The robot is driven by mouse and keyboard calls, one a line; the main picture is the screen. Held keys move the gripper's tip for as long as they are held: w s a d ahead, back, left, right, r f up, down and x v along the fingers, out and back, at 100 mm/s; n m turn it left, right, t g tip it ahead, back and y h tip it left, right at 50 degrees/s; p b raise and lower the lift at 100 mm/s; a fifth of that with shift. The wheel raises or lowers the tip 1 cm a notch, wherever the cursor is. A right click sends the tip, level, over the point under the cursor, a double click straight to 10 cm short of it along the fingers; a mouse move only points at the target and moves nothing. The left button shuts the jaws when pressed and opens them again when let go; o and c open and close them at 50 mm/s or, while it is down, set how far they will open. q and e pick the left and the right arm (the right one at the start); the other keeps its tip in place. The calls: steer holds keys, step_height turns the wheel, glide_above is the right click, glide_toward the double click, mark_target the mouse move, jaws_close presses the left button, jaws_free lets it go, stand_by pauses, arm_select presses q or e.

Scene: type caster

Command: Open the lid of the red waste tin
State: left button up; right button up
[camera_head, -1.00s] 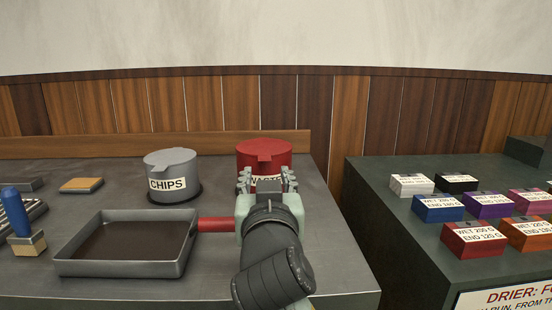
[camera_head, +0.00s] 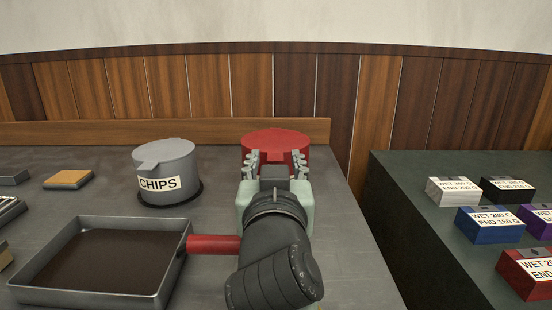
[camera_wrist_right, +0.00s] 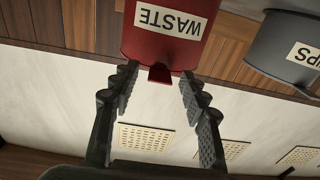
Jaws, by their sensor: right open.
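The red waste tin (camera_head: 277,140) stands at the back right of the grey bench, and its lid looks shut. My right gripper (camera_head: 277,162) is in front of the tin with its fingers spread, and it hides the tin's lower front. In the right wrist view, which is upside down, the tin (camera_wrist_right: 172,32) shows its WASTE label. A small dark red tab (camera_wrist_right: 160,73) at the lid's edge lies between the two fingertips of the open gripper (camera_wrist_right: 159,82). The fingers appear clear of the tab. My left gripper is out of view.
A grey CHIPS tin (camera_head: 166,172) stands left of the waste tin. A shallow tray (camera_head: 178,270) with a red handle (camera_head: 213,244) lies in front, its handle beside my right arm. A darker counter (camera_head: 410,225) with several labelled boxes is at the right, across a gap.

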steer(key=shift+s, duration=0.1)
steer(key=c, duration=1)
jaws_close()
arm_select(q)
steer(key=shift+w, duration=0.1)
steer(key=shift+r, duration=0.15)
arm_select(e)
steer(key=shift+r, duration=0.1)
